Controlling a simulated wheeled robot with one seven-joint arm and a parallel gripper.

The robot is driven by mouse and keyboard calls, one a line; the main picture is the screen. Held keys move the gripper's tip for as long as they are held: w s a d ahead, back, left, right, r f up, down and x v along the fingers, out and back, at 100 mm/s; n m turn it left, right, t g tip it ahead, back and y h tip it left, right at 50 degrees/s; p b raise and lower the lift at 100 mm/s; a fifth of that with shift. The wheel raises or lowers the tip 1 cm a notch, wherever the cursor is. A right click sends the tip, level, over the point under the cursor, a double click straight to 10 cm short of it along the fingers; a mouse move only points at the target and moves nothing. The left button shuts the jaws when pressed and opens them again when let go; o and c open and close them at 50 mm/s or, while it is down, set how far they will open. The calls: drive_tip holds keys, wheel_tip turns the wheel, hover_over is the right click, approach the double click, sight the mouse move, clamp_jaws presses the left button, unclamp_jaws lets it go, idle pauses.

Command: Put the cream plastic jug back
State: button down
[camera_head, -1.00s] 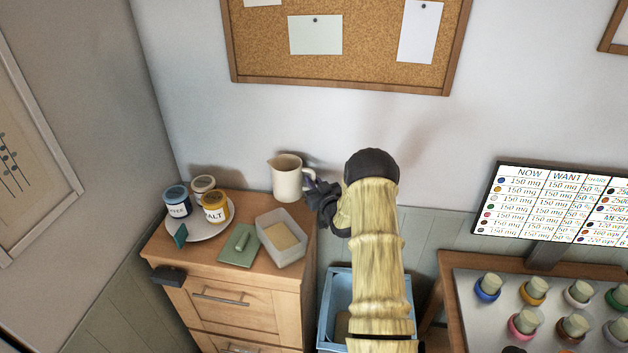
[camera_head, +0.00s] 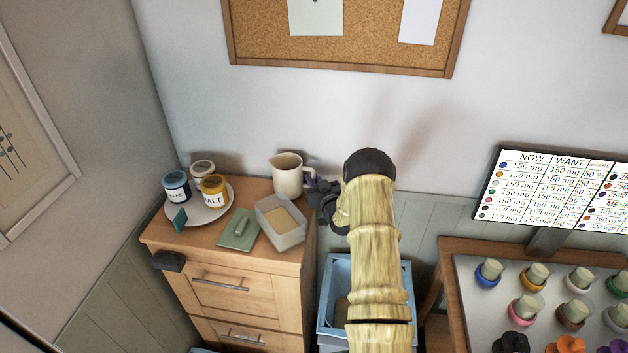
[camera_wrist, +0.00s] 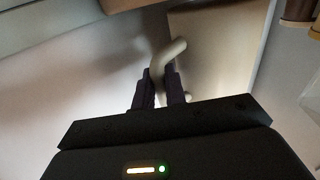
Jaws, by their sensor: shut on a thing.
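The cream plastic jug (camera_head: 287,176) is upright at the back right corner of the wooden cabinet top, its spout to the left and its handle to the right. My gripper (camera_head: 312,186) is to the right of the jug, shut on its handle. In the wrist view the two dark fingers (camera_wrist: 160,88) close around the cream handle (camera_wrist: 163,57), and the jug body (camera_wrist: 212,45) shows beyond them. I cannot tell for sure whether the jug's base touches the cabinet top.
On the cabinet top (camera_head: 245,193) stand a round plate (camera_head: 203,217) with several labelled jars, a green lid (camera_head: 238,230) and an open box (camera_head: 281,238) just in front of the jug. A blue bin (camera_head: 330,300) is below my arm. A table with several capped bottles (camera_head: 490,270) is at right.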

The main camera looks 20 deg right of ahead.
drive_tip(key=shift+f+b, duration=0.5)
drive_tip(key=c, duration=1.4)
unclamp_jaws()
drive_tip(key=shift+o, duration=0.2)
drive_tip(key=shift+s+f, duration=0.1)
drive_tip(key=shift+s, duration=0.05)
drive_tip(key=s+b, duration=0.6)
drive_tip(key=s, duration=1.1)
drive_tip(key=shift+b, duration=0.3)
drive_tip(key=shift+s, duration=0.1)
